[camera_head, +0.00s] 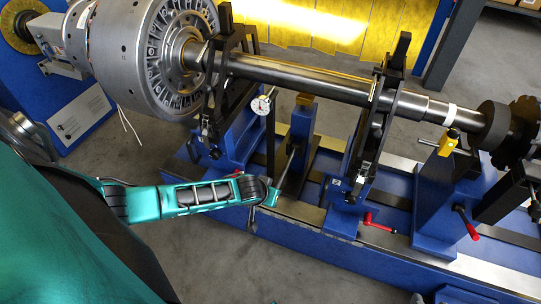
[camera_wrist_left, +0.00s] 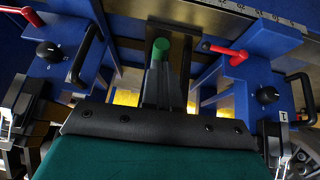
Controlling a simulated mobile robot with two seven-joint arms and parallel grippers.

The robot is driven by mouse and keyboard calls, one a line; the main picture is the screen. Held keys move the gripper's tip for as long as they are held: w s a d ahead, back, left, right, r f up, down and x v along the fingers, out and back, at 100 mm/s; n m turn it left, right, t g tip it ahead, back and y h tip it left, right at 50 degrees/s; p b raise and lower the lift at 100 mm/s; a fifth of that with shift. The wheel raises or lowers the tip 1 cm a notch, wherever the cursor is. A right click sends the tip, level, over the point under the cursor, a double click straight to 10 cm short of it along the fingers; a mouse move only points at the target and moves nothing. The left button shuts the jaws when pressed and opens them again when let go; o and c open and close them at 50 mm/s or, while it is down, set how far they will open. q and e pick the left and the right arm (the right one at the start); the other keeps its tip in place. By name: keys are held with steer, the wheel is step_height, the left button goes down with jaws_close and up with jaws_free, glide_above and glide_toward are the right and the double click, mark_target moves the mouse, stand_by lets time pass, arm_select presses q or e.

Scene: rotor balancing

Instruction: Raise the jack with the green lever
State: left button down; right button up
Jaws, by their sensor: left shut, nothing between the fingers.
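The green lever end (camera_wrist_left: 161,46) shows in the left wrist view as a round green grip just beyond my fingertips. I cannot make it out clearly in the head view. The jack (camera_head: 302,125) is a blue post with a brownish top pad, standing under the long steel shaft between two blue pedestals. My left gripper (camera_head: 292,155) is at the jack's near side, its fingers pointing towards the post. In the left wrist view, its grey fingers (camera_wrist_left: 160,75) are together and empty, close to the green grip. I cannot tell whether they touch it. My right gripper is not in view.
The rotor shaft (camera_head: 310,80) runs above the jack. Blue pedestals with red handles (camera_head: 378,222) and black handles stand on both sides, leaving a narrow gap. A dial gauge (camera_head: 261,105) is left of the jack. The floor (camera_head: 230,265) in front is clear.

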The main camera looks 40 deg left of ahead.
arm_select(q)
step_height(320, 180, down, 11)
steer(key=t+b, duration=0.2)
steer(key=b, duration=0.6)
steer(key=shift+w+a+f+y+b, duration=0.2)
steer(key=shift+w+y+b, duration=0.1)
steer(key=shift+b, duration=0.1)
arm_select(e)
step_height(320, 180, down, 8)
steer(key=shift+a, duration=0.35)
arm_select(q)
steer(key=shift+w, duration=0.1)
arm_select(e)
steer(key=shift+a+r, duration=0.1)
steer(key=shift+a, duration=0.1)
arm_select(q)
steer(key=shift+r, duration=0.15)
